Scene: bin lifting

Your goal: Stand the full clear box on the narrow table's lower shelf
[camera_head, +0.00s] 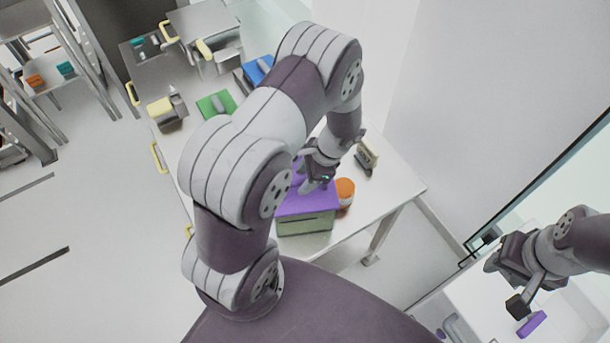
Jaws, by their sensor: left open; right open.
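I cannot make out a plainly clear box. A green-grey box (304,224) with a purple top (308,203) stands on the long white table. Its contents are hidden. My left gripper (318,183) is open just over the purple top; I cannot tell if it touches. My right gripper (505,280) is open at the right, above a white surface (480,308), with a small purple piece (532,323) just below it. A rack at the upper left has a shelf (48,86) with orange and teal items on it; I cannot tell if it is the narrow table.
An orange round container (345,188) stands beside the box. A tan and dark item (367,156), a green item (215,104) and a blue item (259,69) are on the same table. My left arm hides its middle. The left floor is open.

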